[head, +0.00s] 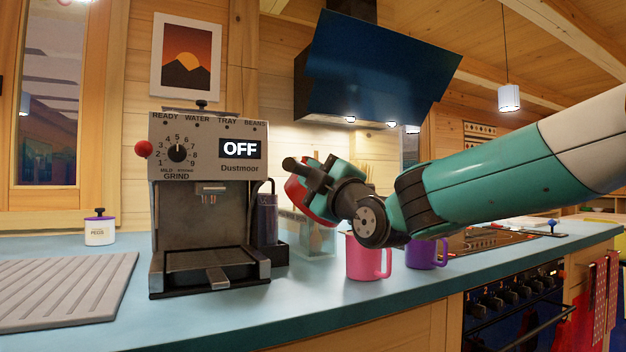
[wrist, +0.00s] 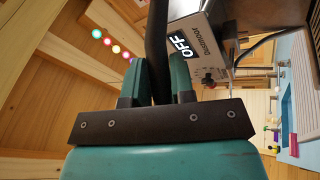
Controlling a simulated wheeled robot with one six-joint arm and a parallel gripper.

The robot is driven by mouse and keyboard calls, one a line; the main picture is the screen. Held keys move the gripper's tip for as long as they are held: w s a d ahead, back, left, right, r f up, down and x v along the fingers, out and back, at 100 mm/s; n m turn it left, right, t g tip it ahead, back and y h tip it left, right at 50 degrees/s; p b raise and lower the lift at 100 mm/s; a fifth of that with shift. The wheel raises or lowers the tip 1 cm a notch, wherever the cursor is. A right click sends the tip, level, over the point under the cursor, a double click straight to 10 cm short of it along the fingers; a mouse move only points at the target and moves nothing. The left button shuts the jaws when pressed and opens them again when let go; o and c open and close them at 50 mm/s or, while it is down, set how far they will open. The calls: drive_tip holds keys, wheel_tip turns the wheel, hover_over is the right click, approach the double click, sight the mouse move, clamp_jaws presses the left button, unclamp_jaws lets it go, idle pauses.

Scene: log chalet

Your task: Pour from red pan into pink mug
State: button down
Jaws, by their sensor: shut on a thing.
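The pink mug (head: 366,258) stands upright on the blue counter, its handle to the right. The red pan (head: 296,191) is in the air, above and to the left of the mug, and looks tipped on its side. Much of it is hidden behind my gripper (head: 318,174). In the wrist view my gripper (wrist: 157,82) is shut on the pan's dark handle (wrist: 157,35), which runs up between the two teal fingers. What the pan holds cannot be seen, nor can the inside of the mug.
A coffee machine (head: 208,160) reading OFF stands close left of the pan. A purple mug (head: 427,253) stands right of the pink one. A clear container (head: 316,243) stands behind. The counter front (head: 310,318) is clear.

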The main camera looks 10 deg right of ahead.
drive_tip(key=shift+s+d+m+t+b, duration=0.3)
drive_tip(key=shift+m+t+b, duration=0.35)
drive_tip(key=shift+b, duration=1.2)
drive_tip(key=shift+r, duration=0.1)
wheel_tip(320, 180, up, 4)
drive_tip(key=n+g+p, duration=0.3)
drive_tip(key=p, duration=0.3)
drive_tip(key=shift+w, duration=0.1)
